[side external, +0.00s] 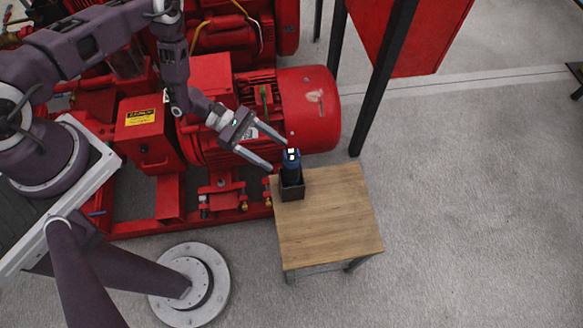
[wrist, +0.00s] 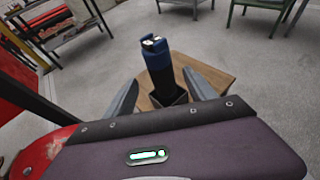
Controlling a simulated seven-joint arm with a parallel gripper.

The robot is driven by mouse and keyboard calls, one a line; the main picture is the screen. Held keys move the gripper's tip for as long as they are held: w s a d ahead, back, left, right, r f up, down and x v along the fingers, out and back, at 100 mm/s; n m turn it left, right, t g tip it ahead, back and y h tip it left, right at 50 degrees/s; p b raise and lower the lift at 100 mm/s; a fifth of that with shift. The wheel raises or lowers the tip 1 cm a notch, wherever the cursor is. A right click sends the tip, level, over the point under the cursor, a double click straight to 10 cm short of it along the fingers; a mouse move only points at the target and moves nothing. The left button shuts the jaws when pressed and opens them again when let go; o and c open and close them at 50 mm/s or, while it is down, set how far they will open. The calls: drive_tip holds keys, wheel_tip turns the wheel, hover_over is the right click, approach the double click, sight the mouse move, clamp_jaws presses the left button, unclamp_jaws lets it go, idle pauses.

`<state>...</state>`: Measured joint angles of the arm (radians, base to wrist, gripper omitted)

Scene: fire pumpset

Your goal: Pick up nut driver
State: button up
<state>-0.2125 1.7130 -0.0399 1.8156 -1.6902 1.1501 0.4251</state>
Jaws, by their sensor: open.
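The nut driver (side external: 291,165) is a dark tool with a blue upper part. It stands upright in a small dark square holder (side external: 292,191) at the back left corner of a wooden table. My gripper (side external: 280,155) is open, with its two fingers reaching toward the upper part of the tool. In the wrist view the nut driver (wrist: 158,65) rises beyond and between the open fingers of my gripper (wrist: 162,88). Whether the fingers touch the tool cannot be told. The lower part of the tool is hidden inside the holder (wrist: 172,100).
The wooden table (side external: 330,225) is otherwise bare. A red pump motor (side external: 310,105) stands close behind it, with a black post (side external: 383,80) at its right. Open concrete floor (side external: 470,200) lies to the right. The wrist view shows a shelf (wrist: 62,25) and chairs (wrist: 262,8) farther off.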

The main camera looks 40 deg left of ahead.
sight(292, 165)
drive_tip(key=x, duration=0.6)
drive_tip(key=shift+d+f, duration=0.25)
drive_tip(key=shift+d, duration=0.1)
clamp_jaws()
